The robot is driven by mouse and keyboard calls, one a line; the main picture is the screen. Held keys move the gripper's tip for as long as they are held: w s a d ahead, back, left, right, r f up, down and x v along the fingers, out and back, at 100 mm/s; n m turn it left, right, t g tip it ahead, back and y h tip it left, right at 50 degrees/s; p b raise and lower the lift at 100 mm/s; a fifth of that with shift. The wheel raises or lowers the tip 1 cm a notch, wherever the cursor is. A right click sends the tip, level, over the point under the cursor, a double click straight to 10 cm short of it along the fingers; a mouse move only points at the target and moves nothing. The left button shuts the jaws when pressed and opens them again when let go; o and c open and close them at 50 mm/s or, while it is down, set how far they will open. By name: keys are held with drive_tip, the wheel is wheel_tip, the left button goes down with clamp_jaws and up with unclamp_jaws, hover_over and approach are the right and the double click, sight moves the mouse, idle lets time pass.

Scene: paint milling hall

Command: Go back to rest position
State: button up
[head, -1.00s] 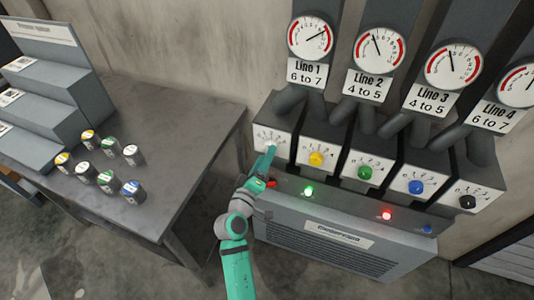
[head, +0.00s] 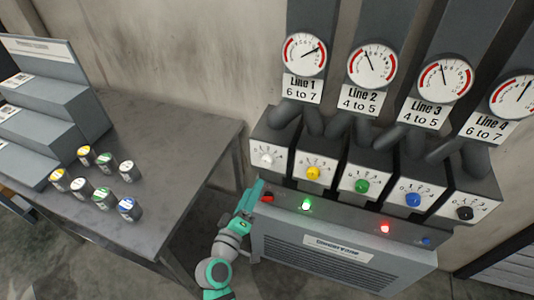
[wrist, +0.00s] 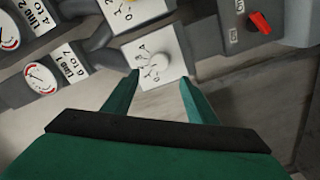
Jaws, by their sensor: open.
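My gripper (wrist: 157,82) is open and empty in the wrist view, its two green fingers apart. The white knob (wrist: 152,70) on its dial plate shows beyond and between the fingertips, and the gripper is clear of it. In the head view my green arm reaches up from the bottom, with the gripper (head: 254,192) below and left of the white knob (head: 267,159), close by the red switch (head: 267,197). The fingertips are small and hard to make out in the head view.
The machine carries yellow (head: 313,173), green (head: 361,186), blue (head: 413,199) and black (head: 465,213) knobs under gauges. A green lamp (head: 306,205) and a red lamp (head: 385,226) are lit. A grey table (head: 165,150) at left holds several small paint cans (head: 79,184).

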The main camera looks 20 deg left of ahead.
drive_tip(key=shift+d+f, duration=0.1)
drive_tip(key=shift+d, duration=0.05)
drive_tip(key=s+d+f+m+g+y, duration=0.25)
drive_tip(key=s+d+f, duration=0.65)
drive_tip(key=s+f, duration=0.45)
drive_tip(key=s+d+r+m, duration=0.2)
drive_tip(key=s+d+m, duration=0.1)
drive_tip(key=s, duration=0.3)
drive_tip(key=s+d+r+m+h, duration=0.1)
drive_tip(key=s+d+r+m, duration=0.2)
drive_tip(key=s, duration=0.4)
drive_tip(key=s+d+r+m+h, duration=0.1)
drive_tip(key=s+d+r+m, duration=0.1)
drive_tip(key=s, duration=0.5)
drive_tip(key=d+m, duration=0.1)
drive_tip(key=d, duration=0.1)
drive_tip(key=shift+s+d+r, duration=0.2)
drive_tip(key=shift+d+r, duration=0.1)
drive_tip(key=shift+r, duration=0.05)
drive_tip(key=shift+w, duration=0.1)
drive_tip(key=shift+a, duration=0.15)
drive_tip(key=shift+s, duration=0.2)
